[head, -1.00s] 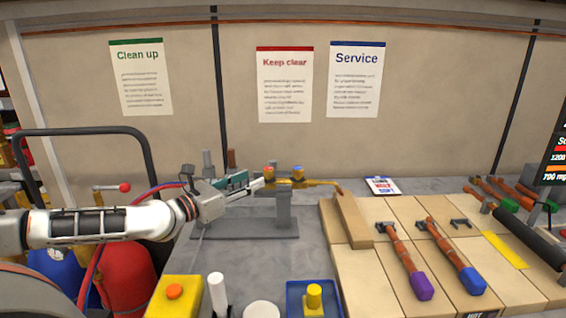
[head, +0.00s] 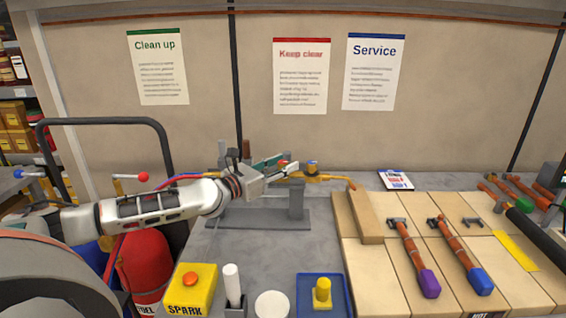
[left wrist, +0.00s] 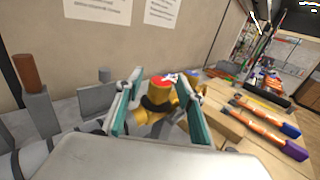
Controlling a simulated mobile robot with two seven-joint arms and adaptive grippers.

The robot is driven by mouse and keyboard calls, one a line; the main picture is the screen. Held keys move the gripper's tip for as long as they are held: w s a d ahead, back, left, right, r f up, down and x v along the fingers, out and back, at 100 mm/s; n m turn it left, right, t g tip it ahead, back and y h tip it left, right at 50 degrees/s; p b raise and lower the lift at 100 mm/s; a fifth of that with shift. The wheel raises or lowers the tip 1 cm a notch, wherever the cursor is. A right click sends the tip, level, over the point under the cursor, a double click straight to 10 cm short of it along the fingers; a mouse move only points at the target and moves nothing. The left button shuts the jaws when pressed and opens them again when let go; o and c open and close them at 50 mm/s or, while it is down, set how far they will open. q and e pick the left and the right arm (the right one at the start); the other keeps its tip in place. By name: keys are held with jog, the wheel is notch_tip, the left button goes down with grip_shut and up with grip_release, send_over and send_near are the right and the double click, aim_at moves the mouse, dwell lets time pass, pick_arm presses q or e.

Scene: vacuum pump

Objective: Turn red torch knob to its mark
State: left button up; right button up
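The brass torch (head: 325,178) lies on a grey stand (head: 296,200) and has a red knob (head: 283,163) and a blue knob (head: 312,163). My left gripper (head: 288,169) is at the red knob and hides part of it in the head view. In the left wrist view the red-topped brass knob (left wrist: 160,84) sits between the teal fingers of my left gripper (left wrist: 162,86). The fingers are wide apart, with what looks like a gap on each side. The knob's mark cannot be made out. My right gripper is not in view.
A yellow spark box (head: 190,290), a white cylinder (head: 232,284) and a blue tray (head: 345,298) stand at the front of the grey bench. Wooden boards (head: 375,278) with purple- and blue-ended torches lie to the right. A red fuel cylinder (head: 146,265) stands left of the bench.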

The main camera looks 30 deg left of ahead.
pick_arm(q)
grip_shut()
jog(key=shift+w+d+n+y, duration=0.1)
jog(key=shift+n+y, duration=0.2)
jog(key=shift+y, duration=0.1)
jog(key=n+y, duration=0.3)
jog(key=y, duration=0.1)
jog(key=shift+f, duration=0.1)
jog(key=shift+n+g+y, duration=0.25)
jog(key=shift+n+y, duration=0.6)
jog(key=shift+y, duration=0.65)
jog(key=shift+n+g+y, duration=0.25)
jog(key=shift+n+y, duration=0.6)
jog(key=shift+y, duration=0.95)
grip_release()
